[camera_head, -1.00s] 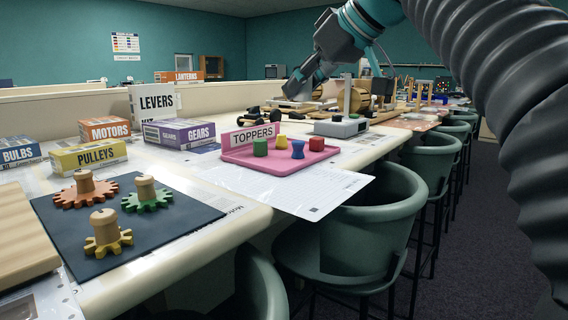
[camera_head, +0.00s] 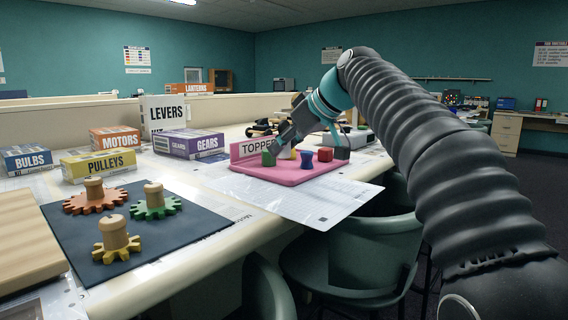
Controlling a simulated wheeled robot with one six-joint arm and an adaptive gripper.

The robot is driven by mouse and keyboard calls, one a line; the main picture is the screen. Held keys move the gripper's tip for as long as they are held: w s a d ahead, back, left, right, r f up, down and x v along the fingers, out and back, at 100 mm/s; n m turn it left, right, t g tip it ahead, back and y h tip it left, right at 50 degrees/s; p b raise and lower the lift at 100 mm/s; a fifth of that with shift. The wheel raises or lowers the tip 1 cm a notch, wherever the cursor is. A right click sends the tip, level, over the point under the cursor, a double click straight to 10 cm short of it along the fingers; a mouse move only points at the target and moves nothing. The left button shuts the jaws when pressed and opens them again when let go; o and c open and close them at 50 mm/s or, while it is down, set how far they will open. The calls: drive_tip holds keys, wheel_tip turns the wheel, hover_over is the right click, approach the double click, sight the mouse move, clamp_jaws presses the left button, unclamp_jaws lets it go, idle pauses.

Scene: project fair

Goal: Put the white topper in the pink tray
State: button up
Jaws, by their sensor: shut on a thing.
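The pink tray (camera_head: 290,176) lies on the near side of the long table, with a "TOPPERS" sign at its back left. In it stand a green topper (camera_head: 268,159), a blue one (camera_head: 307,160), a red one (camera_head: 325,155) and a partly hidden yellow one (camera_head: 294,154). My gripper (camera_head: 281,139) is over the back of the tray, tilted down to the left, close above the green and yellow toppers. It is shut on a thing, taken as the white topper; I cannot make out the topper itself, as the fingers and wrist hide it.
A grey device (camera_head: 357,138) stands behind the tray. A dark mat (camera_head: 170,243) with three pegged gears lies at front left, near the labelled boxes (camera_head: 99,164). A white sheet (camera_head: 310,208) overhangs the table edge. Green chairs (camera_head: 360,265) line the front.

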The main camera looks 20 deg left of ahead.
drive_tip(key=shift+f+b, duration=0.9)
drive_tip(key=shift+f, duration=1.1)
drive_tip(key=shift+f, duration=0.15)
drive_tip(key=o, duration=0.6)
drive_tip(key=shift+d+r, duration=0.15)
drive_tip(key=shift+r, duration=0.2)
drive_tip(key=shift+p+v, duration=0.85)
drive_tip(key=shift+v, duration=4.9)
